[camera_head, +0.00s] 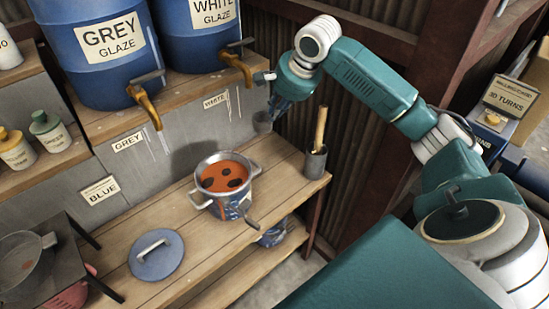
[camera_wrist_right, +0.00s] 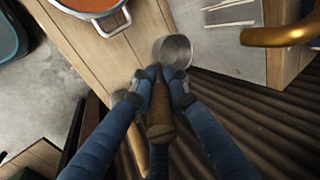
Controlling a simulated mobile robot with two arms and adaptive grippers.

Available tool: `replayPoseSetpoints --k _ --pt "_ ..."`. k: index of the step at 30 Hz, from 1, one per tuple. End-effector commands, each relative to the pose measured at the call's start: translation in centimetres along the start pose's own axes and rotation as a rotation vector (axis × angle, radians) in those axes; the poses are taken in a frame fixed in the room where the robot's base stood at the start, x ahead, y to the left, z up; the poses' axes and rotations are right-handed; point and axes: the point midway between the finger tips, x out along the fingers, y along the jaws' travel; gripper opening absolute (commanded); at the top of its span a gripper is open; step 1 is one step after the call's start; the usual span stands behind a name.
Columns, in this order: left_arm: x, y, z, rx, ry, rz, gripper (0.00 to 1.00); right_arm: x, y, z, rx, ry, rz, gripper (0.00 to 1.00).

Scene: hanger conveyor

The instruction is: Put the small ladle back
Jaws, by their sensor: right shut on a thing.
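My right gripper (camera_head: 277,104) is shut on the small ladle (camera_head: 263,122), in front of the grey wall panel at the right end of the wooden bench. The ladle's round grey cup hangs just beyond the fingertips; it also shows in the wrist view (camera_wrist_right: 175,51), ahead of the blue fingers (camera_wrist_right: 158,82). The fingers hide much of its handle. A dark grey cylindrical holder (camera_head: 316,162) stands on the bench's right end, below and right of the gripper, with a wooden handle (camera_head: 321,127) sticking up from it. My left gripper is not in view.
A pot (camera_head: 228,207) of orange liquid with dark spots stands mid-bench; a blue lid (camera_head: 156,254) lies left of it. Blue glaze barrels (camera_head: 98,80) with brass taps (camera_head: 147,105) stand above. A pan (camera_head: 27,262) sits far left. Corrugated wall (camera_head: 285,75) lies behind my arm.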

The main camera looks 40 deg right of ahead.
Motion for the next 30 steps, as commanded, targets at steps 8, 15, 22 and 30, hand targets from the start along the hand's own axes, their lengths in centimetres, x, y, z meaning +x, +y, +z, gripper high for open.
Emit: replayPoseSetpoints --k 8,15,22,30 --pt "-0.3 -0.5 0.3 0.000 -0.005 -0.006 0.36 6.8 3.6 0.2 -0.001 0.000 0.006 0.00" --pt "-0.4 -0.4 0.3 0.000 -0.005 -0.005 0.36 10.9 5.5 0.4 -0.002 -0.001 0.000 0.00" --pt "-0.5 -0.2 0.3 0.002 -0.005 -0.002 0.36 12.9 6.5 0.4 -0.002 -0.001 0.002 0.00" --pt "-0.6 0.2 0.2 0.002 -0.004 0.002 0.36 15.4 7.7 0.5 -0.003 0.000 -0.002 0.00"
